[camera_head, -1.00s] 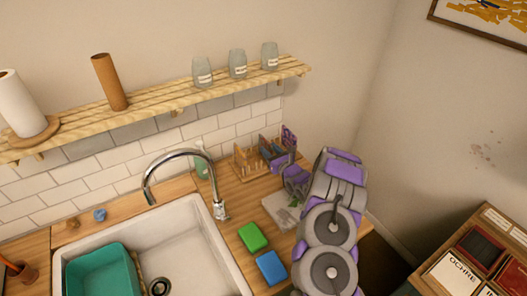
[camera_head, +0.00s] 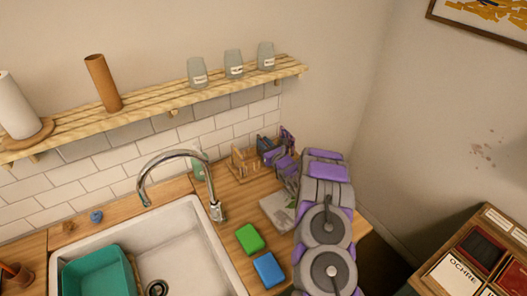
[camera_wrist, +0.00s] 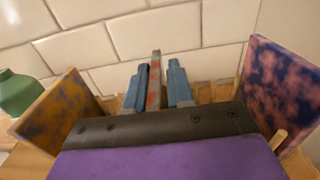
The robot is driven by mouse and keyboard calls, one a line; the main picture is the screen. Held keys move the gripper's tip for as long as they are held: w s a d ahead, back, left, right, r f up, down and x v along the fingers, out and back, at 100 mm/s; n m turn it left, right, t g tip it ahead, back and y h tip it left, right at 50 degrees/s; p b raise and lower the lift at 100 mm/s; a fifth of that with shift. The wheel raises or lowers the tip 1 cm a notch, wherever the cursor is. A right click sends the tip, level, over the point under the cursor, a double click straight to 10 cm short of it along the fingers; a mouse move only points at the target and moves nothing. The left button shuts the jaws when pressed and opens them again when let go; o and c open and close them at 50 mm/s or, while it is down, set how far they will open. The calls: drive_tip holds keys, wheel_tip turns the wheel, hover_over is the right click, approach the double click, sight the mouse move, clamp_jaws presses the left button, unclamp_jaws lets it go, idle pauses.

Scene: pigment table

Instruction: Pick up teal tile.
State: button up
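A wooden rack (camera_head: 243,162) stands on the counter by the tiled wall. In the wrist view, a thin tile (camera_wrist: 154,82) stands edge-on, its edge grey with reddish patches; its face is hidden, so I cannot tell if it is teal. My gripper (camera_wrist: 159,78) is open, with one blue-grey finger on each side of this tile. The left finger is close to it; a gap shows at the right finger. In the head view my gripper (camera_head: 272,152) is at the rack and partly covers it.
A yellow-purple tile (camera_wrist: 62,112) stands left of my gripper and a pink-navy tile (camera_wrist: 280,80) right. A green bottle (camera_wrist: 18,92) is farther left. Green (camera_head: 250,238) and blue (camera_head: 269,270) sponges lie beside the sink (camera_head: 190,250). The faucet (camera_head: 180,155) rises left of the rack.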

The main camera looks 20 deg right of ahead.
drive_tip(key=shift+d, duration=0.15)
drive_tip(key=shift+c, duration=1.4)
drive_tip(key=shift+a, duration=0.4)
clamp_jaws()
drive_tip(key=shift+d+r, duration=0.1)
